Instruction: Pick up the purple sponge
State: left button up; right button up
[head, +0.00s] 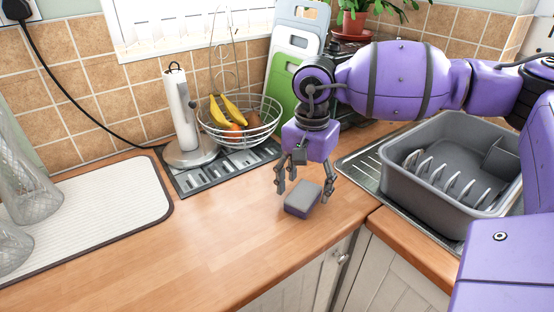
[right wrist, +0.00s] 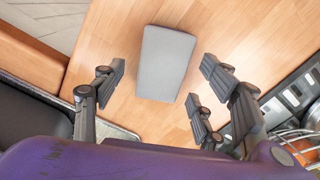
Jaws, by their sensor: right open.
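The sponge (head: 302,199) is a small block with a grey top and purple sides, lying flat on the wooden worktop near its front edge. In the right wrist view the sponge (right wrist: 166,64) shows its grey face, ahead of and between the open fingers. My right gripper (head: 305,192) points down close above the sponge, its fingers apart. In the right wrist view the right gripper (right wrist: 160,88) is empty, and no finger clearly touches the sponge. My left gripper is in neither view.
A grey dish tub (head: 402,189) stands in the sink at right. Behind are a wire fruit basket (head: 240,137), a paper towel holder (head: 188,125) and chopping boards (head: 285,75). A white drying mat (head: 95,215) with glassware lies at left. The worktop (head: 190,240) left of the sponge is clear.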

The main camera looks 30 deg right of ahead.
notch_tip(320, 180, down, 2)
jog(key=shift+f, duration=0.15)
jog(key=c, duration=1)
jog(key=shift+w+r, duration=0.1)
jog(key=shift+r, duration=0.3)
notch_tip(320, 180, up, 3)
jog(key=shift+f, duration=0.15)
jog(key=s+a+r, duration=0.1)
jog(key=r, duration=0.1)
jog(key=s+a+r, duration=0.1)
jog(key=s+r, duration=0.2)
jog(key=r, duration=0.1)
jog(key=shift+s+a, duration=0.25)
jog(key=shift+a, duration=0.15)
jog(key=s+a+r, duration=0.1)
jog(key=s, duration=0.1)
jog(key=s+a+r, duration=0.1)
jog(key=s+a, duration=0.1)
jog(key=s, duration=0.1)
jog(key=s+a+r+b, duration=0.1)
jog(key=s, duration=0.1)
jog(key=shift+s+a+r, duration=0.25)
jog(key=shift+a+r, duration=0.05)
